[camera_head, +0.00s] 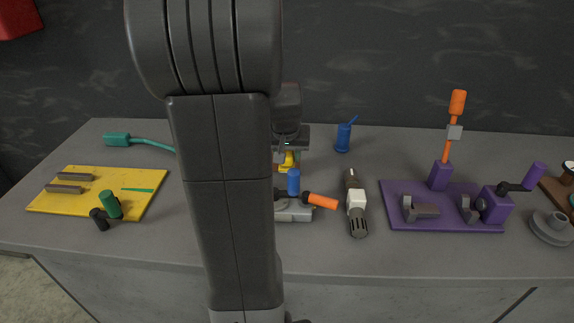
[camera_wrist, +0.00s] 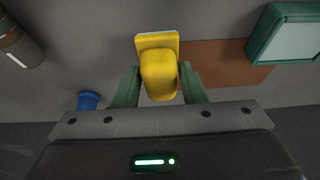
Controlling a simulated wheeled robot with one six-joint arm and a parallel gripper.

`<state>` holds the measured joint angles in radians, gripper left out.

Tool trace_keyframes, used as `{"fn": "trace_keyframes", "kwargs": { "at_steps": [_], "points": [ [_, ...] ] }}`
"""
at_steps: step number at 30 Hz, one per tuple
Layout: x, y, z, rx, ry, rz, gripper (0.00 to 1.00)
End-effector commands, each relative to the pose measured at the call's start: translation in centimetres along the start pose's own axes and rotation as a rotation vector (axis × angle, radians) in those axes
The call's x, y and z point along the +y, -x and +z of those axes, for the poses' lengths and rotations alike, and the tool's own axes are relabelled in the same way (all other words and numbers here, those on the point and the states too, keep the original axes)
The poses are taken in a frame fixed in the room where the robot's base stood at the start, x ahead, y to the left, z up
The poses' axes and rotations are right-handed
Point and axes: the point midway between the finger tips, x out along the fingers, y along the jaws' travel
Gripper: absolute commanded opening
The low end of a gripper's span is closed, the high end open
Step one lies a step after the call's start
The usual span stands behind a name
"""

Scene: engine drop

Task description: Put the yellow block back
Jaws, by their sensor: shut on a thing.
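The yellow block (camera_wrist: 158,72) sits between the two green fingers of my gripper (camera_wrist: 160,82) in the wrist view, and the gripper is shut on it. In the head view a small yellow part of the block (camera_head: 288,161) shows under my gripper (camera_head: 286,152), behind the middle of the table. My own arm hides much of the table there. I cannot tell whether the block touches the surface below it.
A brown flat patch (camera_wrist: 225,62) lies beyond the block, beside a teal-framed thing (camera_wrist: 289,40). A yellow board (camera_head: 140,181) is at left, a purple fixture (camera_head: 455,225) at right. A blue cup (camera_head: 343,138), grey-white tool (camera_head: 356,205) and orange-handled thing (camera_head: 321,201) stand nearby.

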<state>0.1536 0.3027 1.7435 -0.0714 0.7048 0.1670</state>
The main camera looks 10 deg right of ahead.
Motion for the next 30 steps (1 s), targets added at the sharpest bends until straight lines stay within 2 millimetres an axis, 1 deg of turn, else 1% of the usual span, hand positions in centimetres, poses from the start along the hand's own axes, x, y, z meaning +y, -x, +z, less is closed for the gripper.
{"fn": "trace_keyframes", "kwargs": {
  "at_steps": [1, 6, 15, 21, 22, 24, 25, 30],
  "points": [
    [0.0, -1.1, 0.6, -0.007, 0.0, 0.001, 0.09],
    [0.0, -2.7, 1.2, -0.004, 0.001, 0.0, 0.09],
    [0.0, -3.0, 1.3, -0.001, 0.001, 0.0, 0.09],
    [0.0, -3.6, 1.5, -0.001, 0.001, 0.0, 0.09],
    [0.0, -3.4, 1.5, -0.001, 0.001, 0.0, 0.43],
    [0.0, -3.4, 1.5, -0.002, 0.001, 0.0, 0.57],
    [0.0, -3.4, 1.5, -0.002, 0.001, 0.0, 0.59],
    [0.0, -3.4, 1.5, -0.002, 0.001, 0.0, 0.59]
  ]
}}
